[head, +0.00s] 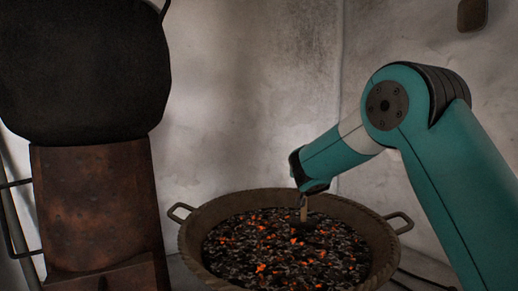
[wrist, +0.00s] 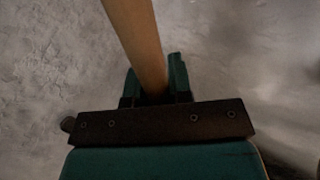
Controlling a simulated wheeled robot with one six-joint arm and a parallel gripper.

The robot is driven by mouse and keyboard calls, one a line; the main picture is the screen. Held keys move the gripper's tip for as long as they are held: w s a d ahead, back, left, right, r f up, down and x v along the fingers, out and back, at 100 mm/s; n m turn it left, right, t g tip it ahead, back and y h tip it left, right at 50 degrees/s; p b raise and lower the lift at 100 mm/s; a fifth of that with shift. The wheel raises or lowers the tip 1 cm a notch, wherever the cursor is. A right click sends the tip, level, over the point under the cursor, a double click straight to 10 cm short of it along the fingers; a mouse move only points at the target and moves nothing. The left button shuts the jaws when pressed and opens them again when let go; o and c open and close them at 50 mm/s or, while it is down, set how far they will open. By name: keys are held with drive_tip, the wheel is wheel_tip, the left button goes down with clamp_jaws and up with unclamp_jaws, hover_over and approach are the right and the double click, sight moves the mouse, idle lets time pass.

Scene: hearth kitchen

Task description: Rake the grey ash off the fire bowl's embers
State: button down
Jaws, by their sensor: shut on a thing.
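The fire bowl (head: 190,243) is a wide brown round pan with two loop handles, in the lower middle of the head view. Dark coals and grey flecks fill it, with glowing orange embers (head: 262,268) scattered among them. My gripper (head: 304,192) is over the bowl's far part, pointing down. It is shut on a wooden handle (head: 304,213), whose short lower end shows below the jaws. In the wrist view the handle (wrist: 135,35) runs up between the teal jaws (wrist: 156,88). The tool's working end is hard to make out against the dark coals.
A large black pot-like vessel (head: 85,70) stands on a rusty brown block (head: 100,210) at the left. Plain plaster walls (head: 250,90) meet in a corner behind the bowl. A dark grate or rods (head: 425,282) show at the lower right.

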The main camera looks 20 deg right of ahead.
drive_tip(key=shift+d+r+p, duration=0.1)
drive_tip(key=shift+r+p, duration=1.65)
drive_tip(key=shift+r, duration=0.95)
